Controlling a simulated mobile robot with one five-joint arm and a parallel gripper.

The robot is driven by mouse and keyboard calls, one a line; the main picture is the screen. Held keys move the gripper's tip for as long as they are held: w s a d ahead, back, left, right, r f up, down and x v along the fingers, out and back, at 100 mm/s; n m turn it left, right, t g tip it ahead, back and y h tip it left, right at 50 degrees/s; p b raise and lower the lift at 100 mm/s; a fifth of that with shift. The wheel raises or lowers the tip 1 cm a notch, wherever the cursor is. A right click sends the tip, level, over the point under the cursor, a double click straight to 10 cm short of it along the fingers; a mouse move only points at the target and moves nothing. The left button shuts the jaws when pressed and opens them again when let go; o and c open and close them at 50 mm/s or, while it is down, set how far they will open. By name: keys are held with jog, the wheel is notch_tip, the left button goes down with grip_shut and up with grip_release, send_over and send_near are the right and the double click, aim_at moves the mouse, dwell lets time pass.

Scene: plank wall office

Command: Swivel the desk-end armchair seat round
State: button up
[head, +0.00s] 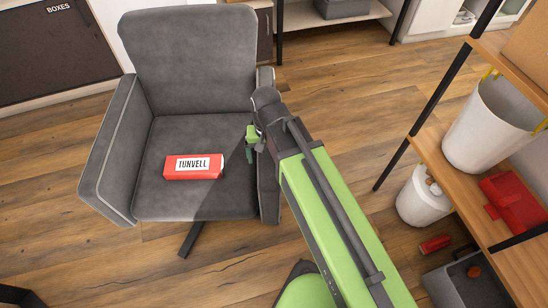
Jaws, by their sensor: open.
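The grey upholstered armchair (195,60) stands in the head view, left of centre, its seat facing me. A dark swivel leg (191,238) shows under its front edge. A red box (178,174) with a white label reading TUNVELL lies on the seat. My gripper (250,148) is open, at the inner side of the right armrest, over the right part of the seat. My green arm hides much of that armrest (267,192). I cannot tell whether the gripper touches the armrest.
A wooden shelf rack (440,150) with black posts stands at the right, holding a white bin (490,125) and a red case (515,203). A white canister (420,198) and a small red cylinder (435,244) are on the floor there. A dark BOXES cabinet (50,55) stands back left.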

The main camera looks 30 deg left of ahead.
jog(key=shift+r, duration=0.15)
notch_tip(320, 180, up, 17)
jog(key=p, duration=1.7)
